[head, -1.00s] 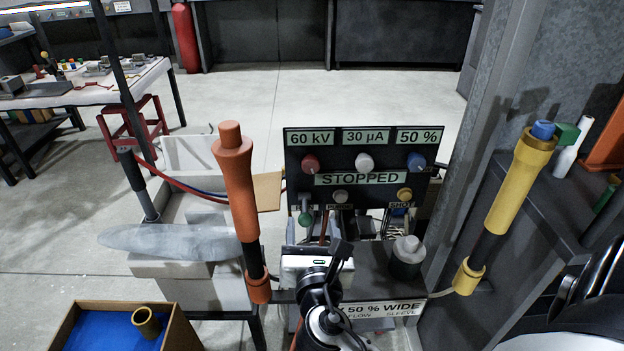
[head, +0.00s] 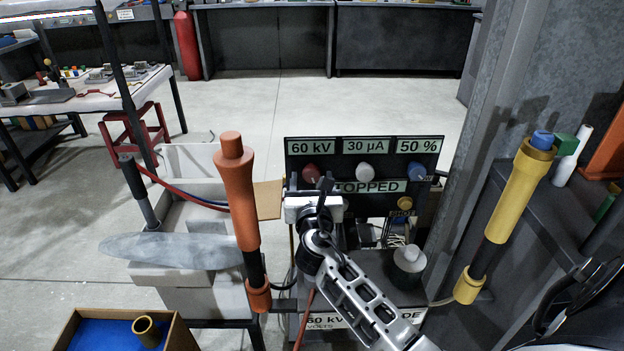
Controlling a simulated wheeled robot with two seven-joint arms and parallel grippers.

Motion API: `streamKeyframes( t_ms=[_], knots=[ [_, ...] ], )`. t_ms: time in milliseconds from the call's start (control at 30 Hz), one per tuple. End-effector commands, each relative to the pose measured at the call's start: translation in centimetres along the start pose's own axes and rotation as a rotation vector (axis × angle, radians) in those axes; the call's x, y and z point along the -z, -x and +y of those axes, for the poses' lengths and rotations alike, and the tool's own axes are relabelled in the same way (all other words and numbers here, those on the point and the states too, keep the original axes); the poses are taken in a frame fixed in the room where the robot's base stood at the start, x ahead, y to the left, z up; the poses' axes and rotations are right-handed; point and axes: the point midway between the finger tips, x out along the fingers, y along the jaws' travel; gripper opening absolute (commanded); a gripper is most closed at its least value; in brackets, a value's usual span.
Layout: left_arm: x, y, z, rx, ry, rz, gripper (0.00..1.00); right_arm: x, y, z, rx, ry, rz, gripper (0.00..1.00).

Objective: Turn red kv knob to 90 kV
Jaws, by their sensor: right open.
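The red kV knob (head: 311,173) is at the left of the dark control panel (head: 345,160), under a display (head: 310,147) that reads 60 kV. My right gripper (head: 313,190) is in front of the panel, just below the red knob in the picture. Its white body and wrist hide the lower left of the panel. The right jaws are open; the fingertips are mostly hidden behind the gripper body, and I cannot tell whether they touch the knob. My left gripper is not in view.
An orange-handled tool (head: 237,195) stands left of the panel, a yellow one (head: 515,190) at the right. A white-capped jar (head: 408,262) stands below the panel.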

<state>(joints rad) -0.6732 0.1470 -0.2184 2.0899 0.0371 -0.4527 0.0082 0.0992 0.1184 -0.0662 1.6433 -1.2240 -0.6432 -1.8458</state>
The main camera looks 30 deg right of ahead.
Motion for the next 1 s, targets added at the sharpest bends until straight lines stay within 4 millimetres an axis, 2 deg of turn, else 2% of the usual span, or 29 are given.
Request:
streamKeyframes(
  t_ms=[100,367,400,533,567,1000],
  knots=[
    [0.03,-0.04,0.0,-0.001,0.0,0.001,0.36,0.0,-0.66,-0.02,0.0,0.0,0.0,0.58],
    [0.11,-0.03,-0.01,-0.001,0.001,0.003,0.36,0.01,-0.78,-0.01,0.0,-0.001,0.001,0.58],
    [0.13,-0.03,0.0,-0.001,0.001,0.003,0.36,0.01,-0.78,-0.01,0.0,-0.001,0.001,0.55],
    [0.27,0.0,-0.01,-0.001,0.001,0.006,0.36,0.01,-0.76,-0.01,0.0,-0.001,0.001,0.19],
    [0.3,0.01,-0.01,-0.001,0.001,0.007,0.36,0.01,-0.76,-0.01,0.0,-0.001,0.001,0.15],
    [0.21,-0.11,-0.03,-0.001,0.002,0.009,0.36,0.08,-0.72,-0.03,0.0,-0.08,0.001,0.15]
  ],
)
